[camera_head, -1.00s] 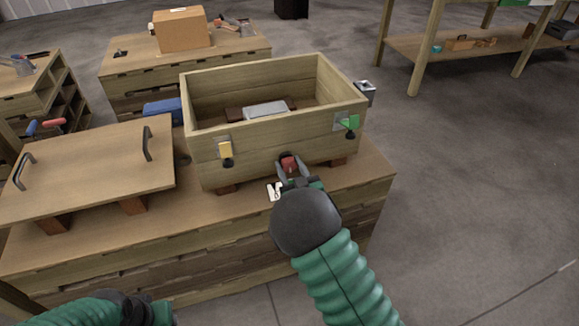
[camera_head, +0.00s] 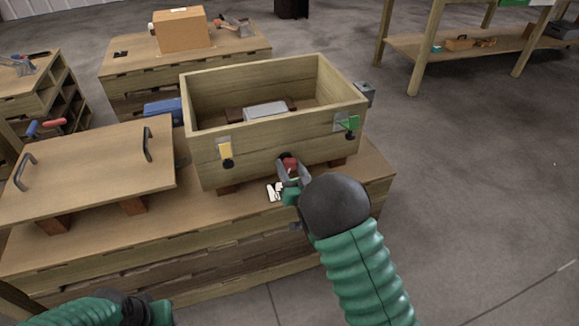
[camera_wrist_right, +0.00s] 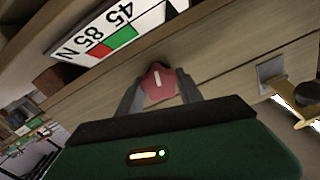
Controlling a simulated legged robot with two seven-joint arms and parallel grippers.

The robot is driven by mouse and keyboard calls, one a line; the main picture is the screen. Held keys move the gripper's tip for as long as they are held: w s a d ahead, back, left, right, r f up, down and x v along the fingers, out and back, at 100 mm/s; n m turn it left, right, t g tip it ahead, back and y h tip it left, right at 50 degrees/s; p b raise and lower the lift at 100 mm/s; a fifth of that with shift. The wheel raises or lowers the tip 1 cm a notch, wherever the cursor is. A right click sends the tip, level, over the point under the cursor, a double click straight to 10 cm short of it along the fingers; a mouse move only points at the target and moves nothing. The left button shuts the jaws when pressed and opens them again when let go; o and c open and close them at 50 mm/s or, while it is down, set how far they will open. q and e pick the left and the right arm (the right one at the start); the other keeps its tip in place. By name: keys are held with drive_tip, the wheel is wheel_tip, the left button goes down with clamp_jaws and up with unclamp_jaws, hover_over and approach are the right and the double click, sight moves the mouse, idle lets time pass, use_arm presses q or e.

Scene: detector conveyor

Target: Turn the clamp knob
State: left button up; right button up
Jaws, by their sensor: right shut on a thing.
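The clamp knob is red with a pale bar on its face. It sits low on the front wall of the wooden box (camera_head: 250,160). In the head view the knob (camera_head: 290,164) shows between the fingers of my right gripper (camera_head: 292,174), which is shut on it. In the right wrist view the knob (camera_wrist_right: 158,82) lies between the two grey fingers (camera_wrist_right: 160,95). A label with 45, 85 N and red and green fields (camera_wrist_right: 112,35) is beside it. My left arm shows at the bottom left; its fingers cannot be made out.
The box has a yellow latch (camera_head: 225,150) and a green latch (camera_head: 350,124) on its front. A wooden lid with black handles (camera_head: 90,170) lies to the left on the workbench (camera_head: 200,225). A grey block (camera_head: 265,110) lies inside the box.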

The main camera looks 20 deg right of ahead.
drive_tip(key=m, duration=0.6)
drive_tip(key=shift+d+m, duration=0.15)
drive_tip(key=shift+m, duration=0.15)
drive_tip(key=m+p, duration=0.1)
drive_tip(key=m, duration=0.5)
drive_tip(key=shift+f, duration=0.15)
drive_tip(key=shift+p, duration=0.3)
drive_tip(key=shift+f, duration=0.1)
drive_tip(key=o, duration=1.4)
drive_tip(key=shift+s, duration=0.4)
drive_tip(key=s+p, duration=0.1)
drive_tip(key=s, duration=0.4)
drive_tip(key=s+p, duration=0.1)
drive_tip(key=s, duration=0.4)
drive_tip(key=s+p, duration=0.1)
drive_tip(key=s, duration=0.5)
drive_tip(key=shift+d, duration=0.35)
